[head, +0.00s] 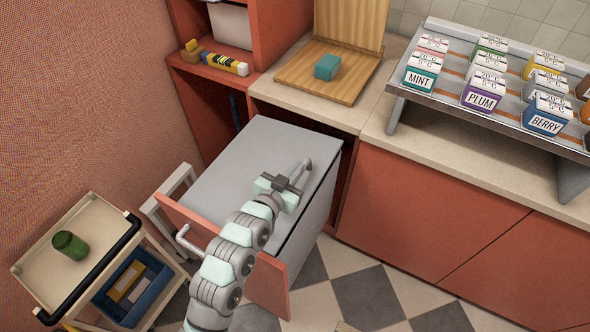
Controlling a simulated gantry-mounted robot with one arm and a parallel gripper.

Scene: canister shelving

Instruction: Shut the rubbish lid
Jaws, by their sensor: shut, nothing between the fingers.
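The rubbish lid (237,160) is a flat grey panel that appears to lie across the top of the grey bin (318,213). The bin stands in a pulled-out unit with an orange front panel (268,287). My gripper (295,182) is over the right part of the lid, beside a curved grey bar (307,166). Its fingers are shut and hold nothing. I cannot tell whether they touch the lid or the bar. My arm hides part of the lid's near edge and the front panel.
A counter (420,145) behind carries a wooden board (290,75) with a teal block (327,67), and a rack (445,100) of labelled canisters. Checkered floor (365,300) is open at the front right.

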